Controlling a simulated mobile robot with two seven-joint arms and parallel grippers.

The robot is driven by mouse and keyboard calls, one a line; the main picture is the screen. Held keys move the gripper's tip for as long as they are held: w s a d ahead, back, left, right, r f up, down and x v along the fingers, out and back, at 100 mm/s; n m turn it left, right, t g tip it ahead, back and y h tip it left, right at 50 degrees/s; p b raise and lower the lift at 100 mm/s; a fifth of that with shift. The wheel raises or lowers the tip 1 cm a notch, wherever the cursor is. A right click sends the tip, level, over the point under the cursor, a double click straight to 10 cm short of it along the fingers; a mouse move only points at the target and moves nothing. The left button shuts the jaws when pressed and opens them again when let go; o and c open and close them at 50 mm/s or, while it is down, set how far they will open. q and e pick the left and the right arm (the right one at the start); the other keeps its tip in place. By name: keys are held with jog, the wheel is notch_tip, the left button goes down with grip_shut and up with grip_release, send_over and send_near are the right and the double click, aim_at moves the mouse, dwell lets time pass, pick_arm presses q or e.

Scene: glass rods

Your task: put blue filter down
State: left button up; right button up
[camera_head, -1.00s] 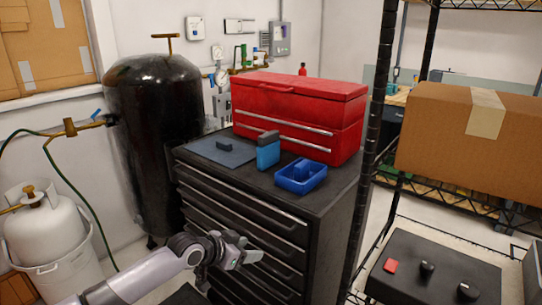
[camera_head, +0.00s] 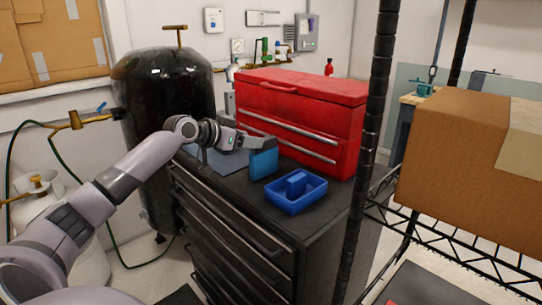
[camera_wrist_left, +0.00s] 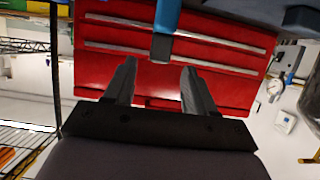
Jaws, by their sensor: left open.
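The blue filter (camera_head: 263,164) is a flat blue block standing upright on the black cabinet top (camera_head: 250,190), in front of the red toolbox. It has a dark grey grip on its top edge. My left gripper (camera_head: 259,143) is at the filter's top, coming from the left. In the left wrist view its two fingers (camera_wrist_left: 159,68) are open and apart. The filter's grey grip (camera_wrist_left: 161,47) shows between the fingertips, with the blue body (camera_wrist_left: 167,15) beyond it. Whether the fingers touch it I cannot tell. My right gripper is not in view.
A blue tray (camera_head: 296,205) with a blue raised part lies to the right of the filter. A grey flat plate (camera_head: 222,163) lies to the left, partly behind my arm. The red toolbox (camera_head: 310,115) stands close behind. A black rack post (camera_head: 368,130) rises at the right.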

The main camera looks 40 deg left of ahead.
aim_at(264, 157)
pick_arm(q)
jog(key=shift+f+p+x, duration=0.2)
jog(key=shift+p+x, duration=0.2)
jog(key=shift+x, duration=1.2)
jog(key=shift+f+p+x, duration=0.2)
jog(key=shift+p+x, duration=0.15)
jog(key=shift+x, duration=1.3)
jog(key=shift+s+d, duration=0.15)
jog(key=shift+s, duration=0.05)
grip_shut()
jog(key=shift+r, duration=0.1)
